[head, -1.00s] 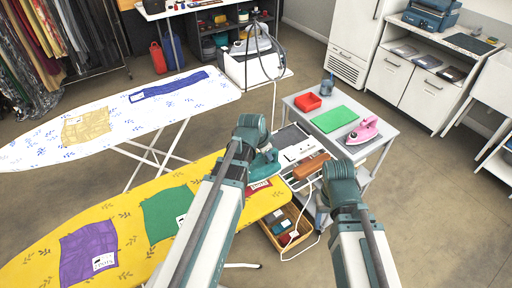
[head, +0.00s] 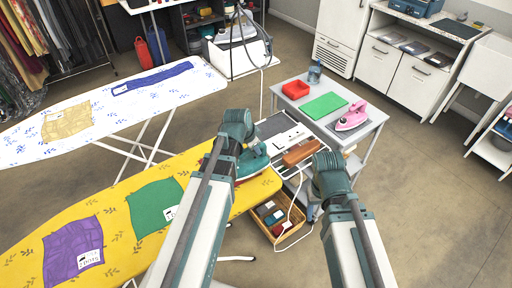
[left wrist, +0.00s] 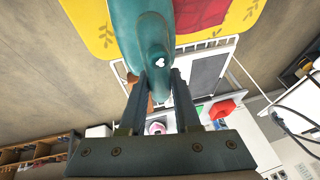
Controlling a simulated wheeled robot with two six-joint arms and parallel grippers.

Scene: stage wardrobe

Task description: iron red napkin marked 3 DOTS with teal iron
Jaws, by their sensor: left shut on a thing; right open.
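My left gripper (left wrist: 164,78) is shut on the teal iron (left wrist: 142,28). In the head view the iron (head: 253,161) is over the right end of the yellow ironing board (head: 205,168), beside the left gripper (head: 238,140). A red napkin (left wrist: 197,14) lies on the board and shows at the top of the left wrist view, right next to the iron. In the head view my arm and the iron hide most of it, and its mark cannot be read. Whether the iron touches the cloth is not clear. My right gripper (head: 328,165) is open and empty, right of the board.
Purple (head: 70,250) and green (head: 153,207) napkins lie on the yellow board. A brown pad (head: 301,152) sits right of the board's end. A basket (head: 262,226) of folded cloths is below.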

